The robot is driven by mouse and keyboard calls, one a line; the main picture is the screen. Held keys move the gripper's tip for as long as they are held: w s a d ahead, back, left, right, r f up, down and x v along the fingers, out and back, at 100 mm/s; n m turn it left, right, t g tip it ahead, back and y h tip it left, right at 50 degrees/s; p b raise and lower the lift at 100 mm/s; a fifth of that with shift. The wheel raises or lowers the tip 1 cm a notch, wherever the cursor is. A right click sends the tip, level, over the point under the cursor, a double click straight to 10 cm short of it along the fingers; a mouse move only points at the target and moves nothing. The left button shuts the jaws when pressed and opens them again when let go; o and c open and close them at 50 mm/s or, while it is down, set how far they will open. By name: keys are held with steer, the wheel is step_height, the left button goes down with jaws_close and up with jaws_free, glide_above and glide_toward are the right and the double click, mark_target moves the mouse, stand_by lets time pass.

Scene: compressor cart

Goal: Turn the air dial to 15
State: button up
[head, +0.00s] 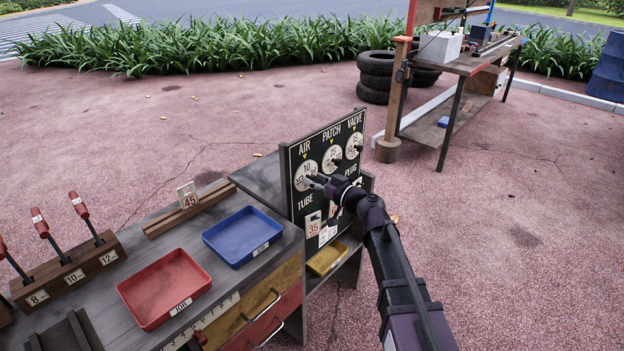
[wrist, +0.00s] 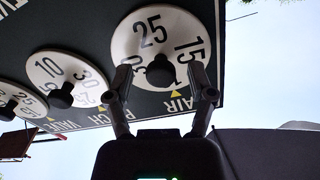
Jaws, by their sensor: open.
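The AIR dial (head: 305,176) is a white round disc with a dark centre knob, on the upright black board (head: 293,207). In the head view, 10 shows at its top under the yellow pointer. The wrist view looks at the board upside down; there the AIR dial (wrist: 140,32) shows 25 and 15 clearly, with 15 off to one side of the yellow pointer (wrist: 176,103). My gripper (wrist: 164,80) is open, its fingers on either side of the AIR knob (wrist: 160,71). I cannot tell whether they touch it. The fingers partly cover the number near the pointer.
The PATCH dial (head: 333,152) and VALVE dial (head: 357,140) sit close beside the AIR dial. Number tags hang lower on the board. A blue tray (head: 242,228) and red tray (head: 150,299) stand on the bench to the left. Open paving lies right of my arm.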

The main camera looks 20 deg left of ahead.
steer(key=shift+w+a, duration=0.15)
steer(key=shift+a, duration=0.2)
jaws_close()
steer(key=shift+m, duration=0.4)
steer(key=m, duration=0.8)
steer(key=shift+w, duration=0.1)
steer(key=m, duration=0.4)
steer(key=shift+m, duration=2.5)
